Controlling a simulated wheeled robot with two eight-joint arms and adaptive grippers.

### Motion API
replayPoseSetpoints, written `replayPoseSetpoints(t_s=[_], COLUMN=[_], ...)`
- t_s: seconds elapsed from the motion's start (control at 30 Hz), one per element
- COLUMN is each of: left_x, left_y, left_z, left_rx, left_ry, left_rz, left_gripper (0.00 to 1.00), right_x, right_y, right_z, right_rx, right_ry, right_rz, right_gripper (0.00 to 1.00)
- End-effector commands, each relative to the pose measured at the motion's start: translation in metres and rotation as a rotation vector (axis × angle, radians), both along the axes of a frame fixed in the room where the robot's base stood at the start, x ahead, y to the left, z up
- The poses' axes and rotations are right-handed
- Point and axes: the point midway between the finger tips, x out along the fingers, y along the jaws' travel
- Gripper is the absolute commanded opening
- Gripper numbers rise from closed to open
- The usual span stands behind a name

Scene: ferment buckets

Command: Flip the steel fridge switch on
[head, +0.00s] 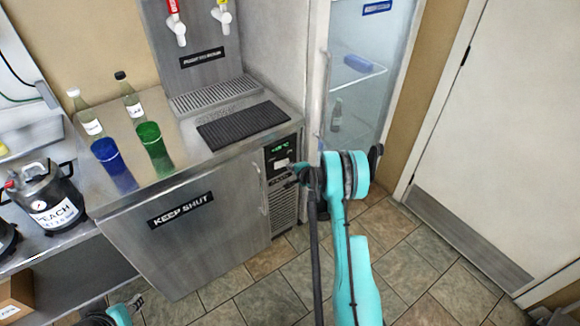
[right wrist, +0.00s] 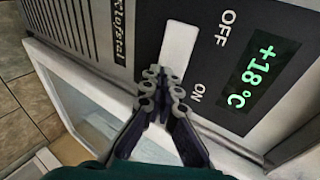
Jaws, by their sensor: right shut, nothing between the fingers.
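The steel fridge (head: 225,235) stands under the counter, with a black control panel at its right front. The white switch (right wrist: 179,47) is on this panel, between the OFF and ON labels, and also shows in the head view (head: 281,163). My right gripper (right wrist: 163,75) is shut and empty, its fingertips over the switch's end near the ON label. I cannot tell whether they touch it. The green display (right wrist: 257,77) reads +18°C. My left gripper (head: 135,303) shows only partly at the lower left, away from the fridge; its fingers are unclear.
Blue (head: 112,162) and green (head: 153,148) cups and two bottles stand on the steel counter. A black mat (head: 243,124) lies near the panel. A glass-door fridge (head: 362,85) stands close right of the panel. The tiled floor in front is clear.

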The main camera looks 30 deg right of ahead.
Motion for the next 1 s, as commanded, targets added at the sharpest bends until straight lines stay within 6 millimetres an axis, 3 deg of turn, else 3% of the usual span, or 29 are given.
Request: replayPoseSetpoints(t_s=[0.4,0.53,1.0], left_x=[-0.0002,-0.0002,-0.0002], left_y=[0.0000,0.0000,0.0000], left_z=[-0.0002,-0.0001,-0.0001], left_rx=[0.000,0.000,0.000], left_ry=[0.000,0.000,0.000], left_rz=[0.000,0.000,0.000], left_gripper=[0.40,0.40,0.40], right_x=[-0.0005,0.0089,0.0049], right_y=[-0.0011,-0.0048,0.0022], right_z=[0.0003,0.0003,0.0002], right_rx=[0.001,0.001,0.001], right_ry=[0.000,0.000,0.000], right_rz=[-0.003,-0.003,-0.002], right_gripper=[0.00,0.00,0.00])
